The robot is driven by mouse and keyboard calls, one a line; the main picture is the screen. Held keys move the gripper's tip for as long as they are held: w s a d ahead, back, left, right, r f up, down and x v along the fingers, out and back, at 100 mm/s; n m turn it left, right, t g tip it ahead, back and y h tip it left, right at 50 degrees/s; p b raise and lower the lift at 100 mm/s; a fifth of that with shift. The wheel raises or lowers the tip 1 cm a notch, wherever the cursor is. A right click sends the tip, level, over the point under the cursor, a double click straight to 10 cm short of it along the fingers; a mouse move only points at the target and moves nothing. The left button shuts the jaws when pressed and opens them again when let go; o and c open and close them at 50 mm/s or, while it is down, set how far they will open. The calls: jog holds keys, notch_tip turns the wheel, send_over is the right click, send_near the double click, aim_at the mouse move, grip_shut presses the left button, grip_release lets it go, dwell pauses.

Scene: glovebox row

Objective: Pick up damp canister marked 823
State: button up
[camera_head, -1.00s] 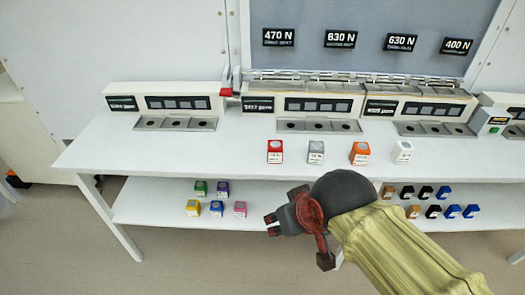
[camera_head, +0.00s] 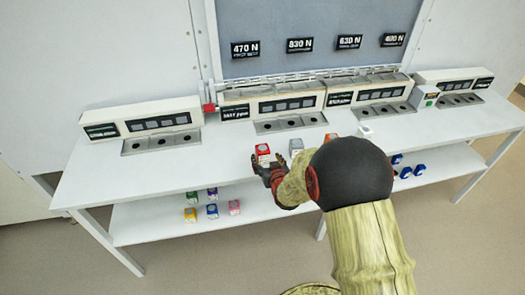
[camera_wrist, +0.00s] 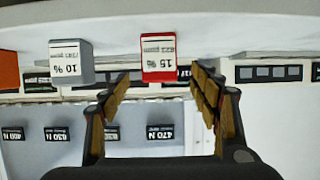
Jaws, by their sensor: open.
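A red canister (camera_head: 262,150) stands on the front edge of the white bench. In the wrist view, which is upside down, the red canister (camera_wrist: 158,48) has a white label with "15 %" and a smaller ppm line that I cannot read surely. My gripper (camera_head: 267,170) is at the bench edge just in front of it. In the wrist view my gripper (camera_wrist: 160,88) is open and empty, its fingers spread to either side of the red canister, which appears beyond the tips. A grey canister (camera_head: 296,147) stands beside it; its label reads "10 %" in the wrist view (camera_wrist: 70,48).
An orange canister (camera_head: 331,138) and a white canister (camera_head: 365,131) continue the row to the right. Instrument units with trays (camera_head: 160,142) line the bench's back. Several small coloured canisters (camera_head: 212,211) sit on the lower shelf (camera_head: 150,220). The bench top between canisters and trays is clear.

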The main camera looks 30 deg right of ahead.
aim_at(264, 156)
jog(key=x, duration=0.2)
jog(key=b+x, duration=0.1)
jog(key=x, duration=0.1)
jog(key=b+x, duration=0.1)
jog(key=x, duration=0.2)
jog(key=shift+f, duration=0.3)
jog(key=shift+w+d, duration=0.1)
jog(key=shift+w, duration=0.1)
jog(key=c, duration=1.3)
